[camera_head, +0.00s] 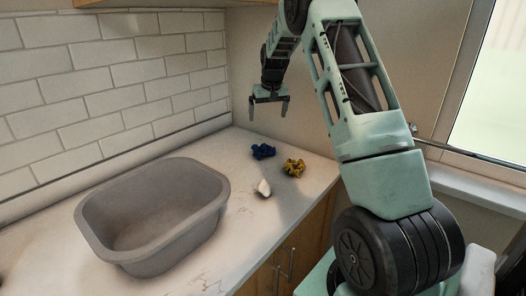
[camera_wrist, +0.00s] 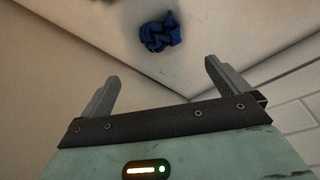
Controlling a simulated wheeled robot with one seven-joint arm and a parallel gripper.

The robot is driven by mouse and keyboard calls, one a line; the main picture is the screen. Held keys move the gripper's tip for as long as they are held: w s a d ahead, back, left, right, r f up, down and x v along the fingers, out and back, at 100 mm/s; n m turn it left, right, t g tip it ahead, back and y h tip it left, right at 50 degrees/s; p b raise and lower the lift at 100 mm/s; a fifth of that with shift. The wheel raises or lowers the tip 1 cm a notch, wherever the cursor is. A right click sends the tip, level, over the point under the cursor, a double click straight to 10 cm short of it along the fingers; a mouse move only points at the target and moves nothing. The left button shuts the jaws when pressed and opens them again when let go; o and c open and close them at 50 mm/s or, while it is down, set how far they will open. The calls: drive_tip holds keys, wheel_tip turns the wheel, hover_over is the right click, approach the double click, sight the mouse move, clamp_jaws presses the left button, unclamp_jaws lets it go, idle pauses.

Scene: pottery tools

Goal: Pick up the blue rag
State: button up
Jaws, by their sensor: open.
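The blue rag (camera_head: 263,151) lies crumpled on the light countertop, near the back corner. It also shows in the wrist view (camera_wrist: 161,32), at the top, beyond my gripper's fingertips. My gripper (camera_head: 268,106) is open and empty, up in the air above and behind the rag, close to the walls. In the wrist view both fingers (camera_wrist: 160,78) are spread wide with nothing between them. The gripper and the rag are apart.
A yellow crumpled rag (camera_head: 293,167) lies right of the blue one. A small white object (camera_head: 264,188) lies in front. A grey basin (camera_head: 100,225) stands at the left. The tiled wall and the plain wall bound the counter behind.

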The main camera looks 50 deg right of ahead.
drive_tip(key=p, duration=0.3)
hover_over(264, 147)
drive_tip(key=s, duration=0.1)
wheel_tip(264, 147, down, 11)
drive_tip(key=shift+a, duration=0.15)
drive_tip(key=shift+a+p+x, duration=0.15)
drive_tip(key=shift+p+x, duration=0.6)
drive_tip(key=shift+x, duration=0.65)
drive_tip(key=shift+a+p+x, duration=0.2)
drive_tip(key=shift+p+x, duration=0.5)
drive_tip(key=shift+x, duration=0.7)
drive_tip(key=shift+s+d+f, duration=0.1)
drive_tip(key=shift+s+d, duration=0.05)
drive_tip(key=shift+s, duration=0.05)
drive_tip(key=c, duration=0.4)
